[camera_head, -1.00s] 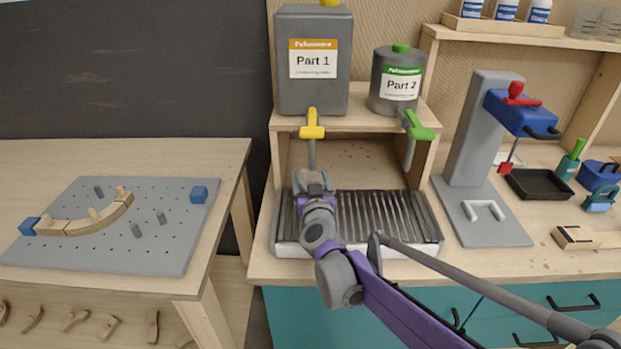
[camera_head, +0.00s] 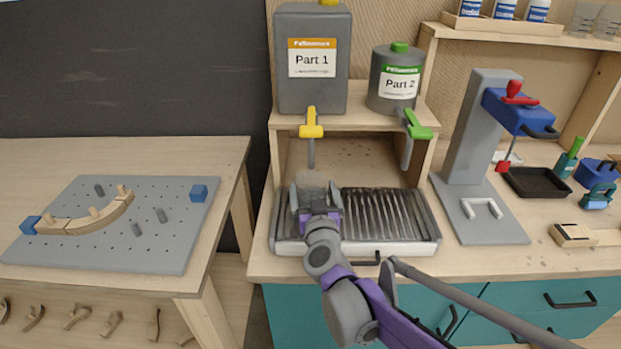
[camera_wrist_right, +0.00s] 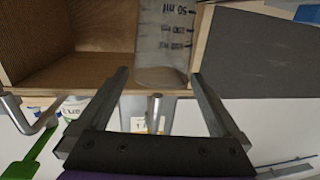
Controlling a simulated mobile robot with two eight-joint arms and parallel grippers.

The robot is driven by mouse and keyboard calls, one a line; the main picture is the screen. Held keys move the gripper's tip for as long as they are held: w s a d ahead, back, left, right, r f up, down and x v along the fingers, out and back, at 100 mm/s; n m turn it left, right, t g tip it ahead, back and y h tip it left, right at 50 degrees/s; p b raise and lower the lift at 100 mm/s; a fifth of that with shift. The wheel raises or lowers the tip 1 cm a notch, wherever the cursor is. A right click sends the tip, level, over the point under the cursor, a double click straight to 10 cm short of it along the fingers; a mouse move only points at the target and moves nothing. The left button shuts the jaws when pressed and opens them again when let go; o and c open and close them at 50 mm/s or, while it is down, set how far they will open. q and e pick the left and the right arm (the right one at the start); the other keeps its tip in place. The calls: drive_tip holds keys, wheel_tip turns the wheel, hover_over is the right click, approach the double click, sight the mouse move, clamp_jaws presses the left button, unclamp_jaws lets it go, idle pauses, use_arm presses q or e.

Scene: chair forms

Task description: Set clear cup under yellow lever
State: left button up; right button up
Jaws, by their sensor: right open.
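The clear cup (camera_head: 314,180) stands on the ribbed drip tray (camera_head: 395,215), below the spout of the yellow lever (camera_head: 311,124). It is faint in the head view. In the right wrist view the cup (camera_wrist_right: 165,45) shows its millilitre marks, just beyond the fingertips. The yellow lever sits at the base of the Part 1 container (camera_head: 312,88). My right gripper (camera_head: 316,198) is open, with one finger to each side in front of the cup; it also shows in the right wrist view (camera_wrist_right: 158,76). My left gripper is not in view.
The Part 2 container (camera_head: 396,105) with its green lever (camera_head: 417,125) stands right of Part 1. A grey press stand (camera_head: 468,140) is farther right. A pegboard (camera_head: 150,235) with a curved wooden form lies on the left table.

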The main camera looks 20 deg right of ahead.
drive_tip(key=s, duration=0.5)
drive_tip(key=shift+s+a+r, duration=0.1)
drive_tip(key=shift+a, duration=0.45)
drive_tip(key=s+a+f+n+g+y, duration=0.2)
drive_tip(key=s+f+g+y, duration=0.15)
drive_tip(key=s, duration=0.25)
drive_tip(key=s+a+f+n+g+y, duration=0.2)
drive_tip(key=s+a+f+y, duration=0.1)
drive_tip(key=s+f, duration=0.2)
drive_tip(key=s+d+f+m+g+h, duration=0.1)
drive_tip(key=s+d+f+g+h, duration=0.1)
drive_tip(key=s+f, duration=0.4)
drive_tip(key=s+d+f+m+g+h, duration=0.1)
drive_tip(key=s+d+f+g, duration=0.4)
drive_tip(key=s, duration=0.5)
drive_tip(key=shift+s+d+f+h, duration=0.15)
drive_tip(key=shift+s+f+h, duration=0.1)
drive_tip(key=shift+f+h, duration=0.1)
